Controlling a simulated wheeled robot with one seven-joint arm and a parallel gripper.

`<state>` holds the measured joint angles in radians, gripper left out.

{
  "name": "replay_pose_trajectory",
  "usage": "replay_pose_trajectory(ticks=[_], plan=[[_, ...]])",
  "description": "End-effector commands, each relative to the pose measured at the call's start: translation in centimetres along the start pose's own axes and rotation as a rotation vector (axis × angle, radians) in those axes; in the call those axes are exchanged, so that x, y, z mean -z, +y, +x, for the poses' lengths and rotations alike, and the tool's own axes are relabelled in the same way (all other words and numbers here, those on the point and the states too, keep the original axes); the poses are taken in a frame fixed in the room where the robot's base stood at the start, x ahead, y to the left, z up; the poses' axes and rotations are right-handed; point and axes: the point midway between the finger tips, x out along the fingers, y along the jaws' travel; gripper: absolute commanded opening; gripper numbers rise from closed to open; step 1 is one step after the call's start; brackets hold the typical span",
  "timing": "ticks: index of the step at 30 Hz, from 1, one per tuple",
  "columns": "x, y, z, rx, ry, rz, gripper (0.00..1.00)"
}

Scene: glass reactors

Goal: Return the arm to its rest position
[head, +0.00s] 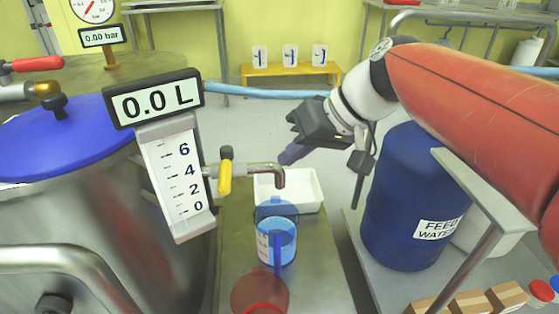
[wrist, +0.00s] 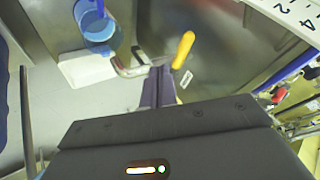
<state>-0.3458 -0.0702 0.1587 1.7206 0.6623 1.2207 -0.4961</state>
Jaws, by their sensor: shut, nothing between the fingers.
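My gripper (head: 291,154) is shut and empty. In the head view it is in the air at the middle, above and behind the spout (head: 280,174), with its fingers pointing down and left. In the wrist view the closed purple fingers (wrist: 157,88) show next to the yellow valve handle (wrist: 183,50); I cannot tell whether they touch anything. My arm (head: 450,85) reaches in from the right side of the head view, above the blue feed water drum.
A blue jug (head: 276,246) stands on the bench below the spout, before a white tray (head: 305,190). A steel vessel (head: 80,240) with a 0.0 L display (head: 154,99) is left. The feed water drum (head: 405,200) is right. A red transparent container (head: 260,291) is in front.

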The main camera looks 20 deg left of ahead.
Motion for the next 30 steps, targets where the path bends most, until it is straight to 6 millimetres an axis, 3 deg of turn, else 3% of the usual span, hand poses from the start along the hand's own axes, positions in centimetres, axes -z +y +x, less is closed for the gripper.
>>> replay_pose_trajectory(ticks=[7, 11, 14, 18, 24, 27, 30], plan=[[-0.3, 0.0, -1.1, -0.007, 0.001, 0.005, 0.00], [-2.5, 1.9, -2.7, -0.099, 0.014, 0.071, 0.00], [-6.6, 4.7, -5.2, -0.249, 0.036, 0.182, 0.00], [-14.7, 8.8, -8.8, -0.492, 0.085, 0.371, 0.00], [-24.5, 11.9, -11.4, -0.740, 0.152, 0.563, 0.00], [-27.2, 12.5, -11.7, -0.804, 0.172, 0.611, 0.00], [-28.5, 12.8, -11.8, -0.833, 0.181, 0.631, 0.00]])
